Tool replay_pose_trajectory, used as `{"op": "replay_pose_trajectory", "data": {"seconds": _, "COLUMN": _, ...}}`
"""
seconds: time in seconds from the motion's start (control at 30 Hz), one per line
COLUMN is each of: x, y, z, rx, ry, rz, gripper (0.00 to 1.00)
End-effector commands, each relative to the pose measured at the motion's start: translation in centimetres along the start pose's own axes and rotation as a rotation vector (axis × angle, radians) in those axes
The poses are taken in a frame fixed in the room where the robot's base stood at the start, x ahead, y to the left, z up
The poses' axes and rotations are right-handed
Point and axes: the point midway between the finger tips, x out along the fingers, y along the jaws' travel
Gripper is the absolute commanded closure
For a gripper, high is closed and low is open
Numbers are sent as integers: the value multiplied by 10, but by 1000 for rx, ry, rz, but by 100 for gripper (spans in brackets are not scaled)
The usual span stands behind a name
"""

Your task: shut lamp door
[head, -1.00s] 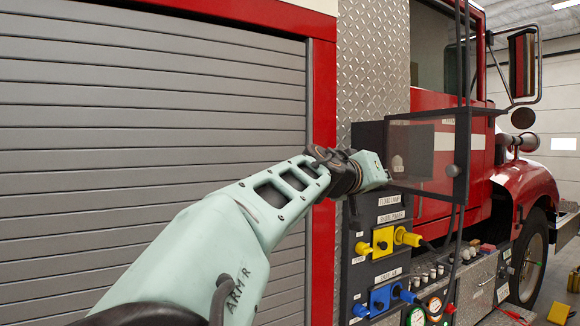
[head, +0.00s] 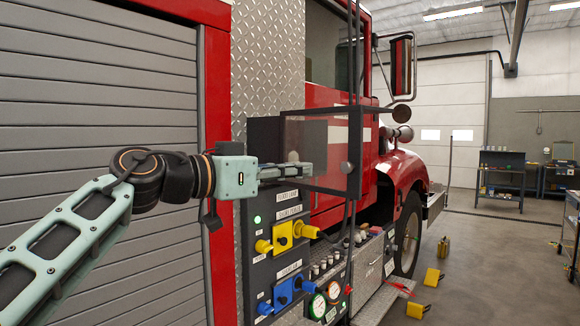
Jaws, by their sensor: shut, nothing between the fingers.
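The lamp door is a see-through dark panel (head: 325,150) in a black frame, at the upper right of the pump panel. It stands out from the truck side, with a round dark knob (head: 347,167) near its right edge. A small pale lamp shape (head: 292,157) shows at its left side. My gripper (head: 306,170) points right, its fingers shut and empty. The fingertips overlap the lower left part of the door in the picture, left of the knob. I cannot tell whether they touch it.
Below are the black pump panel with yellow (head: 283,238) and blue (head: 283,294) valves and gauges (head: 318,306). A grey roller shutter (head: 100,120) lies to the left. Yellow wheel chocks (head: 418,310) lie on the floor at right.

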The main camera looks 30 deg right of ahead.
Motion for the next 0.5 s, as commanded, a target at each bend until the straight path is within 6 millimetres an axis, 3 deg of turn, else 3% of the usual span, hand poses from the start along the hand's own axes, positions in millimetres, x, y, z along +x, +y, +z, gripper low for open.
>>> {"op": "replay_pose_trajectory", "data": {"seconds": 0.2, "x": 49, "y": 1, "z": -2, "rx": -1, "ry": -3, "rz": 4, "gripper": 100}}
{"op": "replay_pose_trajectory", "data": {"seconds": 0.5, "x": 88, "y": 1, "z": -2, "rx": -1, "ry": 0, "rz": 1, "gripper": 100}}
